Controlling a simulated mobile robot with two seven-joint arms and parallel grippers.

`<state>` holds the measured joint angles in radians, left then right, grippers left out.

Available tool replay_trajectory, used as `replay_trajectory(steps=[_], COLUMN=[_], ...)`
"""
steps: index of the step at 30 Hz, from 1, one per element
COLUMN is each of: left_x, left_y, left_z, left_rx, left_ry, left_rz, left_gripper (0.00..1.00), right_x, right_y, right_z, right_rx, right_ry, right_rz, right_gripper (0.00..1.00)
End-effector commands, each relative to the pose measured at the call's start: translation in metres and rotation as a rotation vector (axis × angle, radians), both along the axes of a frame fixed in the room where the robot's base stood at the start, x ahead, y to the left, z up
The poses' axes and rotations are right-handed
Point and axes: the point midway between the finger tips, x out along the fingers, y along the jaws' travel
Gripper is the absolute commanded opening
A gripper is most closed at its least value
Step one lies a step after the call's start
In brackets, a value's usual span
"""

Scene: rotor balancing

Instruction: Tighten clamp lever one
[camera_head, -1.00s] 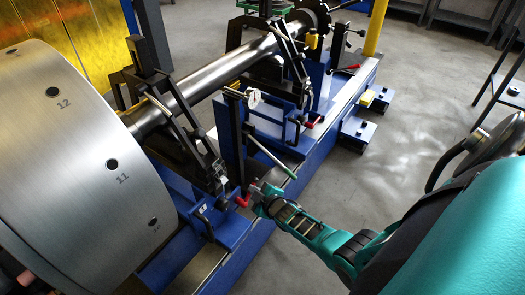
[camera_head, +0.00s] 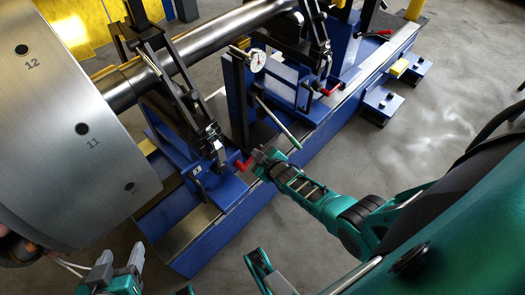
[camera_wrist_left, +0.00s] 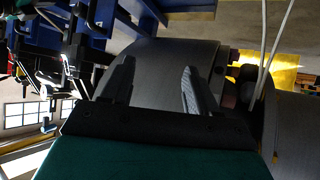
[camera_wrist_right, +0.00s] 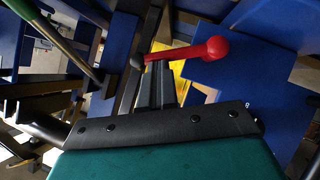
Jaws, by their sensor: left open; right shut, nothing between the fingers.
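The nearest red clamp lever (camera_head: 243,164) sits low on the blue stand's front side in the head view. Which lever is number one cannot be read. My right gripper (camera_head: 262,157) is beside this lever. In the right wrist view its shut, empty fingers (camera_wrist_right: 156,75) reach up to the red lever (camera_wrist_right: 185,53), which crosses near their tips with its ball end to the right. Whether they touch cannot be told. My left gripper (camera_head: 120,262) is open at the bottom left of the head view, and its spread fingers (camera_wrist_left: 155,88) face the grey rotor in its wrist view.
The large numbered rotor disc (camera_head: 70,125) fills the left, with its steel shaft (camera_head: 215,42) running to the back. Grey floor (camera_head: 430,125) is open at right.

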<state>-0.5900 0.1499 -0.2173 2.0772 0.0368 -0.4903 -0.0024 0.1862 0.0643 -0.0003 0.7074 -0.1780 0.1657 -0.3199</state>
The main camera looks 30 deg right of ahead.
Motion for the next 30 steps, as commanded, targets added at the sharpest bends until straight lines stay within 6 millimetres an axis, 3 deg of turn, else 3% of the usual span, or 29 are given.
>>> replay_trajectory(steps=[18, 30], left_x=[0.001, 0.004], left_y=[-0.006, -0.012], left_z=[-0.014, -0.011], left_rx=[-0.009, -0.023], left_ry=[0.009, -0.002], left_rz=[-0.012, -0.015], left_gripper=[0.60, 0.60], right_x=[0.004, 0.004], right_y=[-0.015, -0.017], right_z=[-0.022, -0.027], right_rx=[0.000, 0.000], right_ry=[0.003, 0.003], right_rz=[0.001, 0.001], right_gripper=[0.00, 0.00])
